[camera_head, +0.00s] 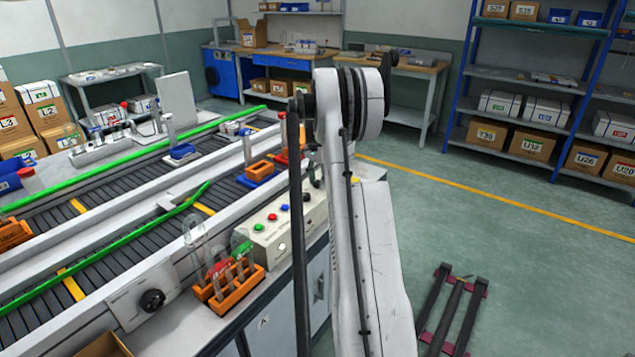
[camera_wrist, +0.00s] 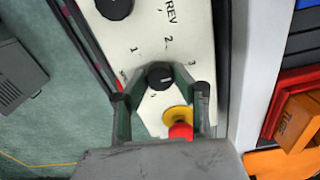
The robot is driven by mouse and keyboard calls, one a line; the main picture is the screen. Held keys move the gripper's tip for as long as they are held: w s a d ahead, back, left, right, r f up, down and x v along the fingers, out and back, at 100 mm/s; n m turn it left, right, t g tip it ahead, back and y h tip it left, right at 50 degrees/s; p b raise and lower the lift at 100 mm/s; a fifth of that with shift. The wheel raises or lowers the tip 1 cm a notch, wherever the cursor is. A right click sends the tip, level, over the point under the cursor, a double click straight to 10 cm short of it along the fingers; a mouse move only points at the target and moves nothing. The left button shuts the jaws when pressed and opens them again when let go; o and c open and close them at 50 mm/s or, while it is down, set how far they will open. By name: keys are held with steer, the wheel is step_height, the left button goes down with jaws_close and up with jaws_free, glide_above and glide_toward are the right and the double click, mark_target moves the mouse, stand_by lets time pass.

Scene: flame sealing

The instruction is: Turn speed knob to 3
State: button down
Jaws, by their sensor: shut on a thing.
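The speed knob (camera_wrist: 160,75) is a small black knob on a white control panel (camera_wrist: 145,35) in the wrist view. The printed numbers 1, 2 and 3 lie in an arc above it, with 3 at the right. I cannot clearly read which number its pointer faces. My gripper (camera_wrist: 161,82) has its two fingers on either side of the knob and is shut on it. In the head view my arm hides the gripper and the knob.
A red and yellow push button (camera_wrist: 179,122) sits just below the knob, between my fingers. Another black knob (camera_wrist: 115,6) is at the panel's top left, near "REV". An orange tube holder (camera_wrist: 298,122) stands at the right. Conveyors (camera_head: 90,240) run left of my arm.

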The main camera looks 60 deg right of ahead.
mark_target(317, 182)
stand_by(0.4)
steer(key=c, duration=1.4)
jaws_free()
steer(key=shift+r, duration=0.15)
step_height(317, 182, up, 12)
steer(key=shift+f, duration=0.1)
